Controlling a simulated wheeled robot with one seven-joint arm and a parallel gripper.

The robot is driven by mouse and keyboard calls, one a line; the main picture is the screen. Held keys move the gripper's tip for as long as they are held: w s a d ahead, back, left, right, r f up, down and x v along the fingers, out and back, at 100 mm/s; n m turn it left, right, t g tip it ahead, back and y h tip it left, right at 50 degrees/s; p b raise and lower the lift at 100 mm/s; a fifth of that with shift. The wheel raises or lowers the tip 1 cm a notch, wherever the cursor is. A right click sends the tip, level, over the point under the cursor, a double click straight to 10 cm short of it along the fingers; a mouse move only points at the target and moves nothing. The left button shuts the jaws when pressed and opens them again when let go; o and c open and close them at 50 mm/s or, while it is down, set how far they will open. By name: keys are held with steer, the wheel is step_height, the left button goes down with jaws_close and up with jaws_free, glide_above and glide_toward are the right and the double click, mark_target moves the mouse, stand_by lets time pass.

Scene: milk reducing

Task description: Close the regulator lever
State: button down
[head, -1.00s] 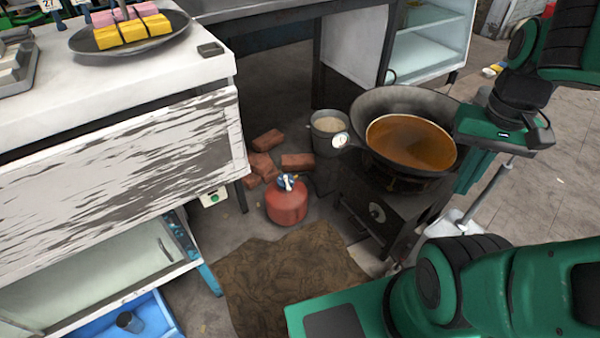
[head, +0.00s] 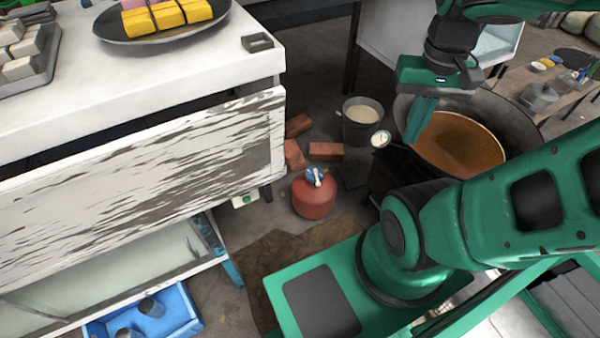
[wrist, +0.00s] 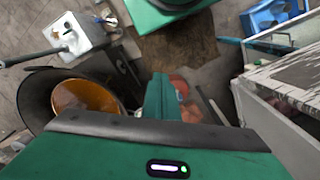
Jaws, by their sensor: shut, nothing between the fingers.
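The red gas cylinder (head: 313,196) stands on the floor in the head view, left of my arm. On its top sits the small regulator (head: 315,176), blue with a pale lever part; its exact lever position is too small to tell. In the wrist view the red cylinder (wrist: 188,98) shows partly behind my green finger, and the regulator cannot be made out. My gripper (head: 415,138) is shut and empty, pointing down in front of the wok, to the right of and above the cylinder and apart from it.
A large wok (head: 480,150) of brown liquid sits on the stove right of the cylinder. A bucket (head: 361,122) and bricks (head: 326,151) stand behind the cylinder. The white counter (head: 190,95) borders the left. A brown mat (head: 290,255) lies in front.

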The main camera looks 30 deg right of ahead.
steer(key=shift+w+a, duration=0.1)
steer(key=shift+w, duration=0.35)
steer(key=w+d+f+n+h, duration=0.1)
steer(key=w+d+f, duration=0.2)
steer(key=w, duration=0.3)
steer(key=w+d+f+n, duration=0.1)
steer(key=w+d+f, duration=0.1)
steer(key=w+f, duration=0.35)
steer(key=n+t+y, duration=0.2)
steer(key=t, duration=0.2)
glide_above(317, 177)
steer(key=s+d, duration=0.2)
steer(key=s, duration=0.2)
step_height(317, 177, down, 50)
steer(key=shift+w+a+f, duration=0.4)
steer(key=shift+a+f, duration=0.3)
steer(key=shift+f, duration=0.15)
